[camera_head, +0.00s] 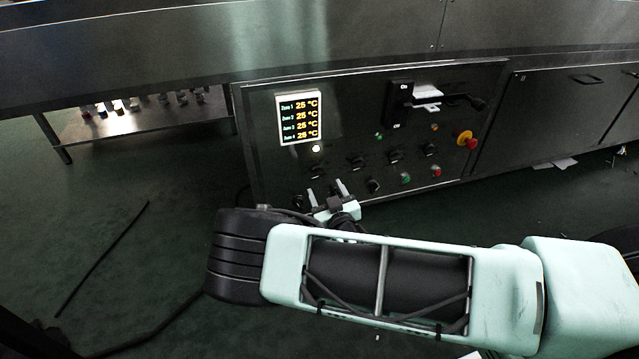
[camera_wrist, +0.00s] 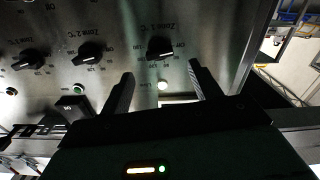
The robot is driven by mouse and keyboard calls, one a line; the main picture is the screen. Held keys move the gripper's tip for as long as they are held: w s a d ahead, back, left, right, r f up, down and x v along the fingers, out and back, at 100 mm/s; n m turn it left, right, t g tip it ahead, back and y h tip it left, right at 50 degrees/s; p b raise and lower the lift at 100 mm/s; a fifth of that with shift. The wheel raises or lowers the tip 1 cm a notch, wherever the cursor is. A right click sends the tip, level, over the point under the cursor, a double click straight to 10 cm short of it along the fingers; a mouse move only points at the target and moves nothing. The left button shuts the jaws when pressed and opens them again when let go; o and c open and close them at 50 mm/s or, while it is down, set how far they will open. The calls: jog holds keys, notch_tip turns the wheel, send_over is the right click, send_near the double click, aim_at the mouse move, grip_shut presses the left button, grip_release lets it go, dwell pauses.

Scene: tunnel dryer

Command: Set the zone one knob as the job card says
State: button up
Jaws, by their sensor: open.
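The zone one knob (camera_wrist: 160,48), black with a temperature scale around it and a "Zone 1 °C" label, is on the dark panel in the wrist view. The panel's leftmost upper knob (camera_head: 317,170) shows just above my fingertips in the head view. My gripper (camera_head: 327,190) is open in front of the panel's lower left. In the wrist view its two fingers (camera_wrist: 160,82) point towards the zone one knob, one to each side, apparently without touching it. The display (camera_head: 299,117) reads 25 °C for all zones. I cannot make out a readable job card.
The zone two knob (camera_wrist: 90,52) and another knob (camera_wrist: 28,60) sit alongside. More knobs and lamps fill the panel. A red stop button (camera_head: 466,140) and a black switch handle (camera_head: 461,101) stick out at the right. A metal shelf (camera_head: 140,118) is at left.

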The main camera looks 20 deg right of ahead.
aim_at(319, 176)
jog(key=w+b, duration=0.2)
jog(key=w, duration=0.4)
jog(key=shift+w, duration=0.3)
jog(key=c, duration=1)
